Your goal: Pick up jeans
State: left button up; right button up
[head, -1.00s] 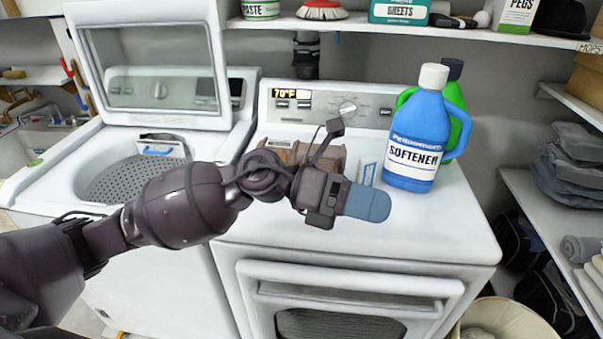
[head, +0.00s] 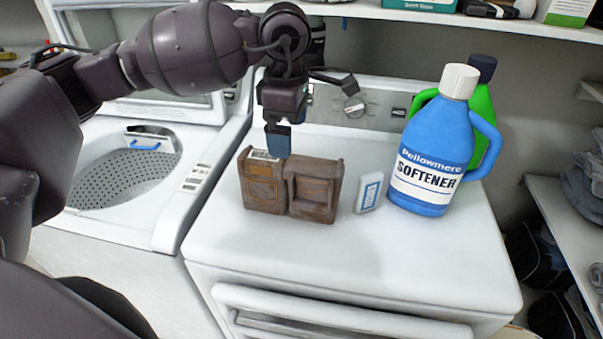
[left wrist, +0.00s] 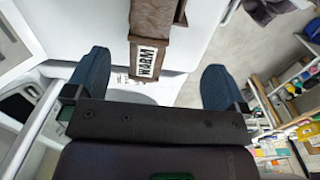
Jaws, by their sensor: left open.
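A white label reading "WARM" shows on the brown item in the left wrist view (left wrist: 152,25). My left gripper (head: 278,150) points down just above the item's upper left part. In the left wrist view its two blue fingers are spread, with the item's labelled end between and beyond them. Whether they touch it is unclear. My right gripper is not in view.
A small white-and-blue box (head: 369,192) stands just right of the brown item. A blue softener bottle (head: 432,150) and a green bottle (head: 484,107) stand further right. An open washer (head: 120,175) is at left. Folded grey-blue cloth (head: 585,190) lies on the right shelf.

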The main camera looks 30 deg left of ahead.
aim_at(288, 163)
pick_arm(q)
jog(key=shift+w+f, duration=0.15)
jog(key=shift+f, duration=0.3)
jog(key=f, duration=0.3)
jog(key=shift+s+f, duration=0.15)
jog(key=shift+s, duration=0.15)
jog(key=shift+f, duration=0.4)
jog(key=shift+w+a+f, duration=0.1)
jog(key=shift+f, duration=0.7)
notch_tip(288, 163, down, 3)
jog(key=shift+w+a+f+p, duration=0.1)
jog(key=shift+f+p, duration=0.05)
jog(key=shift+p, duration=0.25)
jog(key=shift+f, duration=0.4)
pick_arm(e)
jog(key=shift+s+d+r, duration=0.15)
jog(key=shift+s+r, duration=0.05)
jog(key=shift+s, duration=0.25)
